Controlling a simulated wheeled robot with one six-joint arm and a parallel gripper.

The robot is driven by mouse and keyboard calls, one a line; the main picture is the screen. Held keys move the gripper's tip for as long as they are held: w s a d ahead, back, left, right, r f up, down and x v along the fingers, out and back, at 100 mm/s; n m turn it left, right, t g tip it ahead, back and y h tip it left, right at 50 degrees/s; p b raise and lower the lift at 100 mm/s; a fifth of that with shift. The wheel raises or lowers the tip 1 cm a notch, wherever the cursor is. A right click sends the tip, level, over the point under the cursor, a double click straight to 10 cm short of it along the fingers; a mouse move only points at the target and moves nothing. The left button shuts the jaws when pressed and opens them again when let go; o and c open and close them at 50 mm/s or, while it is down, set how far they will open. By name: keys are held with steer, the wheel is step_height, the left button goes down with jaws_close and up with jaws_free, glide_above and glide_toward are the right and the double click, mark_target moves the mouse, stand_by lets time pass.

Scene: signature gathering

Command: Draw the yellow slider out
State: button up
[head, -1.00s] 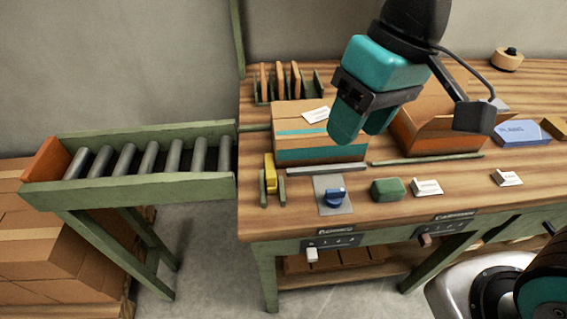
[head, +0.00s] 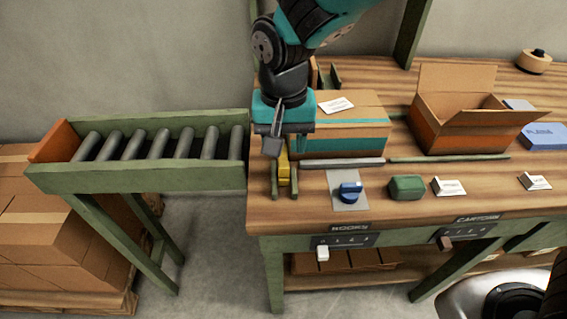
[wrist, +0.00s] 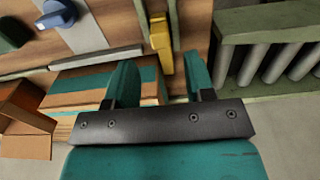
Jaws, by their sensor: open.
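The yellow slider (head: 284,166) stands between two green guide rails at the left end of the workbench. It also shows in the wrist view (wrist: 161,43), upper middle, as a yellow bar beside a green rail. My gripper (head: 285,146) is over the slider in the head view and hides its upper part. In the wrist view my gripper (wrist: 161,78) is open, with its two teal fingers apart and nothing held. The slider lies in line with the gap between the fingers. I cannot tell how far above it the fingertips are.
A taped carton (head: 345,140) stands just right of the slider, with an open carton (head: 467,140) beyond. A roller conveyor (head: 150,177) adjoins the bench at left. A blue knob (head: 350,190) and green block (head: 406,187) sit near the front edge.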

mark_target(284, 164)
step_height(284, 164, down, 6)
steer(key=shift+f, duration=0.15)
steer(key=shift+c, duration=0.5)
